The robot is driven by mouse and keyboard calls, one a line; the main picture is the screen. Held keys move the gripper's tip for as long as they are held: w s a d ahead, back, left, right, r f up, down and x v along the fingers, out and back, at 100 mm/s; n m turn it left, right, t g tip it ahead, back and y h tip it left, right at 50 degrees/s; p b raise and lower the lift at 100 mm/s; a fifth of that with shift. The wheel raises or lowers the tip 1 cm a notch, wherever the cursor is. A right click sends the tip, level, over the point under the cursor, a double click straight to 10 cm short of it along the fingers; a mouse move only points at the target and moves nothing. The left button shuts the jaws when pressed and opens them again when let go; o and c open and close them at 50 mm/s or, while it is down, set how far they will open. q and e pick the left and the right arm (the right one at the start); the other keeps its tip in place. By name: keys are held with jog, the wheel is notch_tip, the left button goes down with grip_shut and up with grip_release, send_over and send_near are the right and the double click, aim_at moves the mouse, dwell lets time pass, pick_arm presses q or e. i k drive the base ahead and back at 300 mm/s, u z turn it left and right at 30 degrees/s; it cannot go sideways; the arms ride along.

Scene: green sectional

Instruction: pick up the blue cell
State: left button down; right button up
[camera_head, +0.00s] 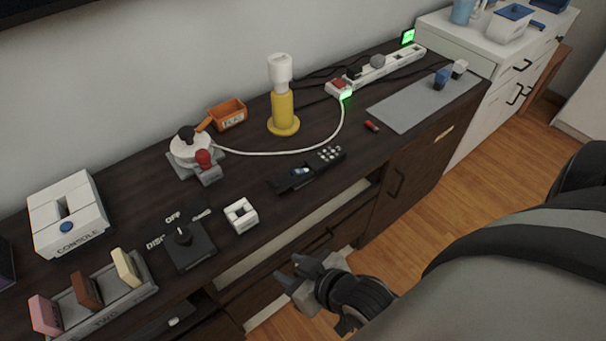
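A small blue and white piece (300,171), which looks like the blue cell, lies in the open slot of a black remote-like device (284,184) near the cabinet top's front edge. A small red cell (371,126) lies on the dark top to its right. My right gripper (289,269) is in front of the cabinet, below and apart from the device. Its two fingers are apart, with nothing seen between them. My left gripper is out of view.
A grey mat (399,112) with a blue block (441,79) lies right.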

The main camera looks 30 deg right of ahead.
aim_at(294, 172)
jog(key=k, duration=0.95)
jog(key=z, duration=1.1)
jog(key=i, duration=0.9)
jog(key=u, duration=1.7)
